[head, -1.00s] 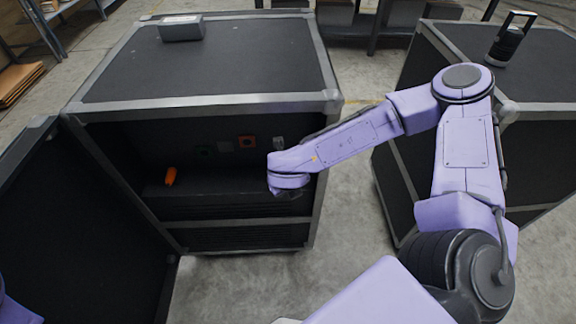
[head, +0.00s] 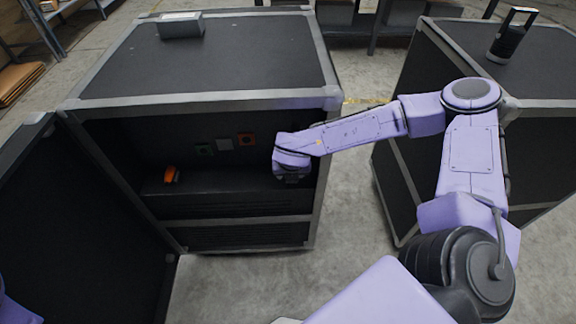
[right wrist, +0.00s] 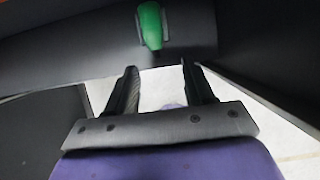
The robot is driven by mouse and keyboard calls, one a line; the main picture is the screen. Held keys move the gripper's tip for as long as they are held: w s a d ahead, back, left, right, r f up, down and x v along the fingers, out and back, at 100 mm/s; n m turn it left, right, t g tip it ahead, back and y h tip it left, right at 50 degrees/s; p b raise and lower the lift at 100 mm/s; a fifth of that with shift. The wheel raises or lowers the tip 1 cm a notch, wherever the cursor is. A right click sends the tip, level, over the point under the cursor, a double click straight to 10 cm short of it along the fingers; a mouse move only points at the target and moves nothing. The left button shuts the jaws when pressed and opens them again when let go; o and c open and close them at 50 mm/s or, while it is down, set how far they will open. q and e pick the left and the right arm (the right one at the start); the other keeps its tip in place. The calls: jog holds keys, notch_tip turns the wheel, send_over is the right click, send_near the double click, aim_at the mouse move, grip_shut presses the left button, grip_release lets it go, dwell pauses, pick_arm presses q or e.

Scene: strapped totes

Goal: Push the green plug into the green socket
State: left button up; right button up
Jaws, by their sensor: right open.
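The green plug (right wrist: 151,26) shows in the right wrist view at the top centre, resting against a dark ledge with a small grey holder beside it. My right gripper (right wrist: 158,66) is open and empty, its two fingers apart just short of the plug's near end. In the head view my right gripper reaches into the right side of the open case, its fingers too dark to make out; the green plug cannot be seen there. The green socket (head: 204,150) is on the case's dark back wall, left of a grey square. My left gripper is out of view.
An orange plug (head: 171,175) stands on the ledge inside the case (head: 200,102). A red-orange socket (head: 246,140) and a grey square (head: 225,143) are on the back wall. The open door (head: 80,225) stands at left. A second case (head: 400,165) stands at right.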

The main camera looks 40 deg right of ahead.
jog(key=x, duration=0.5)
jog(key=shift+w+a+f, duration=0.1)
jog(key=shift+a+f, duration=0.05)
jog(key=shift+a, duration=0.1)
jog(key=shift+c, duration=0.4)
grip_shut()
